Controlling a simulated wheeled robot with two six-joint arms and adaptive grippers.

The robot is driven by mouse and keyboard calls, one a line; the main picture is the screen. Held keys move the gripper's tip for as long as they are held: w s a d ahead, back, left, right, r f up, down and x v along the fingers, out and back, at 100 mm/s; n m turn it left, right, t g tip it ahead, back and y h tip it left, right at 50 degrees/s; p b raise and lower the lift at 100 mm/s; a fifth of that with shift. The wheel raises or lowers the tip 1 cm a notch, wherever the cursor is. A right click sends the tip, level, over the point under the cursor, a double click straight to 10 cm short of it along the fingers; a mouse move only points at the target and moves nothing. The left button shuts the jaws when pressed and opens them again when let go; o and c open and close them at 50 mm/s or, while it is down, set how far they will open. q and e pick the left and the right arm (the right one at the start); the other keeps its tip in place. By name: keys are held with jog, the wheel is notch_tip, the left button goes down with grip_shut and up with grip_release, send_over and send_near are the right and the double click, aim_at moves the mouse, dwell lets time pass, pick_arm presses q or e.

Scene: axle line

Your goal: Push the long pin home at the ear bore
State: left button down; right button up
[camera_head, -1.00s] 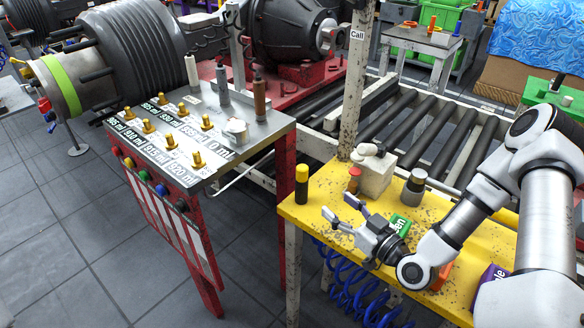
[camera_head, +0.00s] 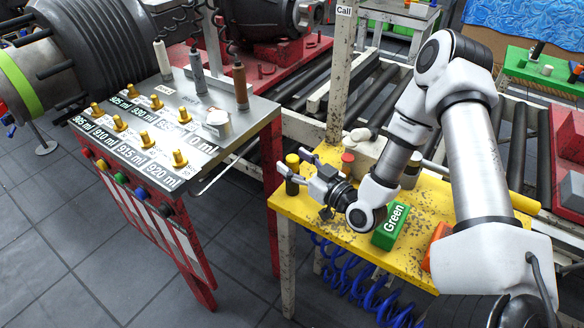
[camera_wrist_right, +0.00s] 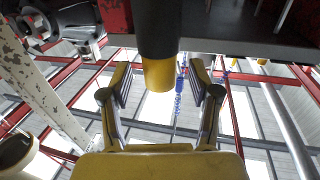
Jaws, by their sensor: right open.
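A black upright cylinder with a yellow top (camera_head: 292,174) stands at the left corner of the yellow table. I cannot tell whether it is the long pin. My right gripper (camera_head: 298,168) is open, its fingertips close to this cylinder. In the right wrist view the cylinder's yellow end (camera_wrist_right: 159,76) shows between the two spread fingers; contact is not clear. An ear with a hole (camera_head: 314,12) is at the end of the dark axle housing at the top; no pin is discernible in it. My left gripper is not in view.
The yellow table (camera_head: 405,258) also bears a green box (camera_head: 390,228), an orange block (camera_head: 437,240) and a red-topped piece (camera_head: 347,163). A metal bench (camera_head: 195,115) with yellow-topped fittings stands left. A post (camera_head: 342,70) rises behind the table.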

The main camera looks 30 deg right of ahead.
jog(key=shift+w+a, duration=0.15)
jog(key=shift+w, duration=0.45)
jog(key=shift+s, duration=0.1)
jog(key=c, duration=0.8)
grip_shut()
jog(key=shift+r, duration=0.1)
